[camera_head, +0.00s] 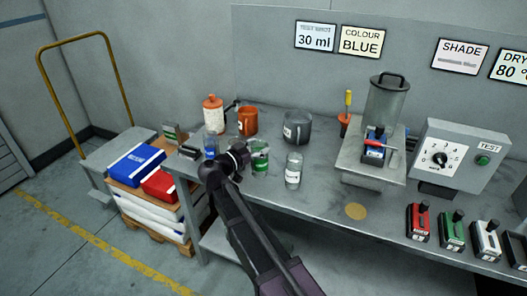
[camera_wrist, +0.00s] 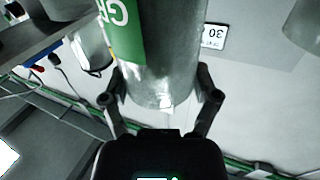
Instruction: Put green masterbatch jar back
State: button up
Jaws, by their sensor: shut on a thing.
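The green masterbatch jar (camera_head: 260,160), clear with a green label, shows just right of my gripper (camera_head: 243,155) in the head view. In the wrist view the jar (camera_wrist: 172,45) stands between the two fingers of my gripper (camera_wrist: 160,92), which is shut on it. Part of its label lettering shows. A jar with blue contents (camera_head: 210,145) is left of my gripper, and a clear jar with a white label (camera_head: 293,171) is to the right. Whether the green jar touches the bench is hard to tell.
The grey bench (camera_head: 325,208) has bare space in front of the clear jar. A white-and-orange bottle (camera_head: 213,117), an orange mug (camera_head: 247,122) and a grey cup (camera_head: 297,129) stand behind. A hopper machine (camera_head: 385,105) and a dial box (camera_head: 458,150) are at right.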

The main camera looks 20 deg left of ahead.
aim_at(262, 142)
jog(key=shift+w+d+f, duration=0.1)
jog(key=shift+w+d, duration=0.05)
jog(key=shift+w, duration=0.75)
jog(key=shift+w+d+f, duration=0.1)
jog(key=shift+w, duration=0.8)
jog(key=shift+f+b, duration=1.75)
jog(key=shift+b, duration=0.15)
jog(key=shift+f, duration=0.15)
jog(key=o, duration=1.2)
jog(key=shift+c, duration=0.2)
jog(key=shift+r, duration=0.25)
jog(key=v, duration=1.2)
